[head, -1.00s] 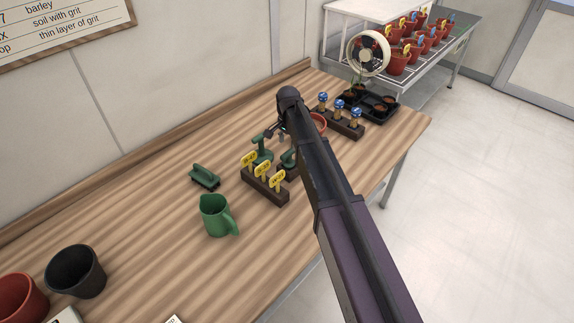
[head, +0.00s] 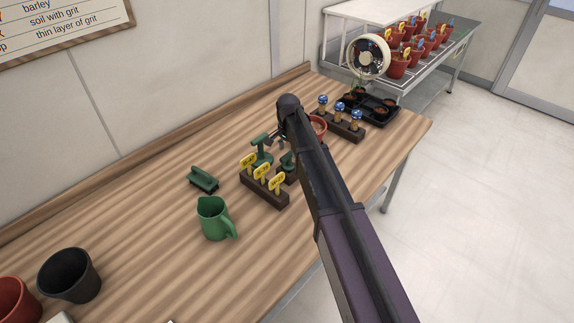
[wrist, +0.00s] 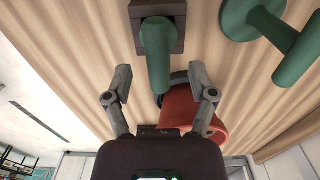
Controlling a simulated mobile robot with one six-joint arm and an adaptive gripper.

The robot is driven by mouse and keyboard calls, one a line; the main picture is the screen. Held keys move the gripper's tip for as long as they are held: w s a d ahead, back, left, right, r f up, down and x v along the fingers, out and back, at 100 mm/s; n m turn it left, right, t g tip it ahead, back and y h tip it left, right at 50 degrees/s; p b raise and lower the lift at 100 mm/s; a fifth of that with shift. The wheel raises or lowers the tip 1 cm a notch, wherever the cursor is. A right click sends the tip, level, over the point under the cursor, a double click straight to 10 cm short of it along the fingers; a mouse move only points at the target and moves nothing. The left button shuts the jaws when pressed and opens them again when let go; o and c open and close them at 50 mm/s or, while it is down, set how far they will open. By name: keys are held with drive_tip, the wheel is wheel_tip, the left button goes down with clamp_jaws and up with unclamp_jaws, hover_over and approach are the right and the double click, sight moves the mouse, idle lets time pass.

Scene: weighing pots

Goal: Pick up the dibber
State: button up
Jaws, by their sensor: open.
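The dibber, seen as a rounded green handle (wrist: 158,55), stands in a dark wooden block (wrist: 172,10) in the wrist view. In the head view its green top (head: 288,160) shows beside my arm, partly hidden. My gripper (wrist: 160,84) is open, with one finger on each side of the handle's near end in the picture. Nothing is clamped, and I cannot tell how far the handle reaches between the fingers. In the head view my gripper (head: 276,138) is small and partly covered by my arm.
A green tool with a round disc (wrist: 238,18) stands close by at right in the wrist view. A red pot (wrist: 180,112) is near my right finger. Yellow labels in a rack (head: 264,188) and a green jug (head: 213,218) stand nearby.

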sight(289, 165)
drive_tip(key=shift+w+d+f+b, duration=0.1)
drive_tip(key=shift+f+b, duration=1.85)
drive_tip(key=shift+f, duration=0.25)
clamp_jaws()
